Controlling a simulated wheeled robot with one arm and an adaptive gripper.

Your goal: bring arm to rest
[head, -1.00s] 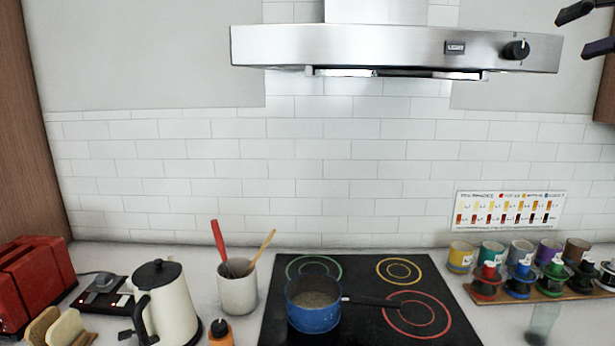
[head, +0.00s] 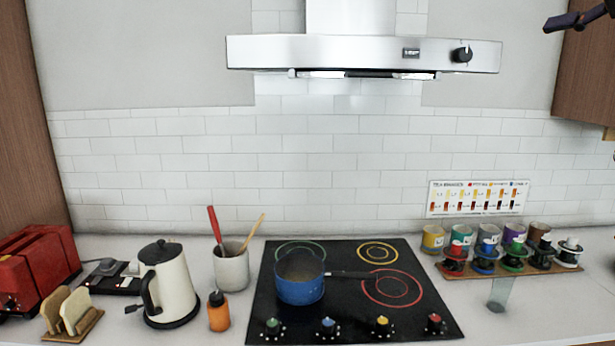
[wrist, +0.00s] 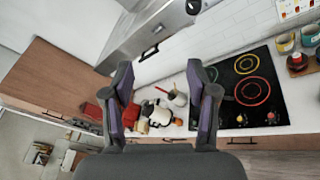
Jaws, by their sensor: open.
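My gripper (wrist: 160,95) is open and empty in the wrist view, with its two dark, purple-lined fingers spread apart in the air above the counter. In the head view only a dark part of my gripper (head: 578,20) shows at the top right corner, to the right of the range hood. The rest of my arm is outside the head view. Nothing is between the fingers or touching them.
A blue pot (head: 300,288) sits on the black cooktop (head: 345,318). A cream kettle (head: 168,285), red toaster (head: 40,262) and utensil crock (head: 231,270) stand left. The steel range hood (head: 350,53) hangs above. Several spools and cups stand on a wooden rack (head: 510,270) at right.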

